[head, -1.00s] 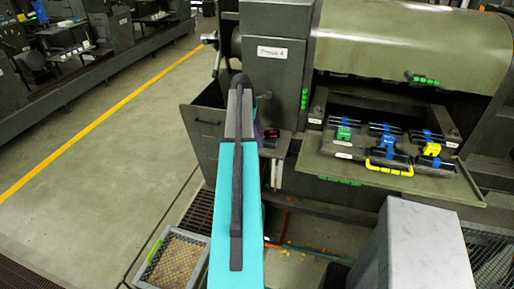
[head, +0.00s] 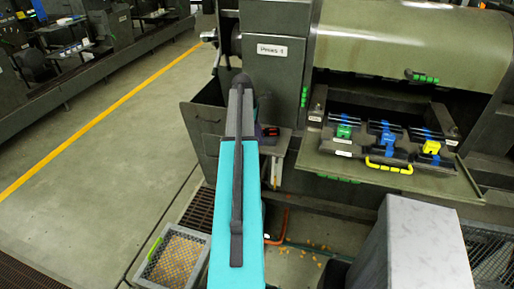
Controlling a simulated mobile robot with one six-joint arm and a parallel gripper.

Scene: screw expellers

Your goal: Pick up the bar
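I cannot pick out a bar with certainty. An orange, bent, rod-like piece (head: 285,224) shows low beside my arm, under the press. I cannot tell whether it is the bar. Three dark blocks with green (head: 344,131), blue (head: 388,141) and yellow (head: 432,147) parts sit on the press's tray (head: 330,165). My teal arm link reaches away from the camera up the middle of the head view. My gripper is not visible, so its hold and its distance to anything cannot be seen.
The press (head: 274,75) stands ahead, with a yellow handle (head: 388,166) at its tray front. A dark open bin (head: 205,125) juts out left of my arm. A grey crate of yellowish pieces (head: 175,258) stands lower left.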

